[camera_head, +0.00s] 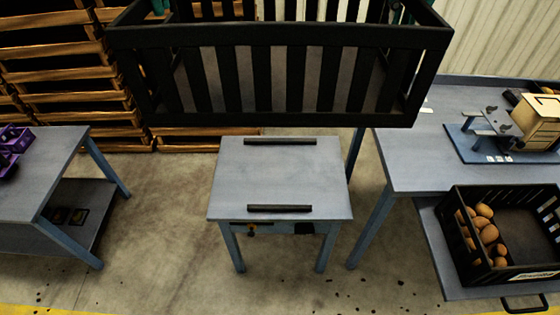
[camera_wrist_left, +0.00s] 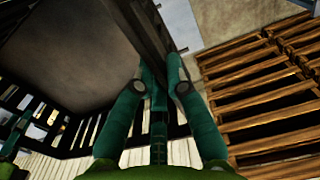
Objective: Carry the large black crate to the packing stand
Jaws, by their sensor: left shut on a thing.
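The large black crate (camera_head: 280,38) is held in the air at the top of the head view, roughly level, its slatted near side facing me. It also shows in the wrist view (camera_wrist_left: 75,45). My left gripper (camera_wrist_left: 160,75) is shut on the crate's wall; only a bit of its green shows at the top left of the head view. A green part of my right gripper (camera_head: 384,12) shows behind the slats at the right; its fingers are hidden. The small grey-blue stand (camera_head: 280,178) with two black strips, likely the packing stand, is below and nearer than the crate, its top bare.
A table (camera_head: 40,160) with purple items stands at the left. At the right, a bench (camera_head: 405,165) carries a wooden device (camera_head: 537,120), and a lower shelf holds a black crate (camera_head: 480,270) with potatoes. Wooden pallets (camera_head: 70,75) are stacked behind. Floor is clear beside the stand.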

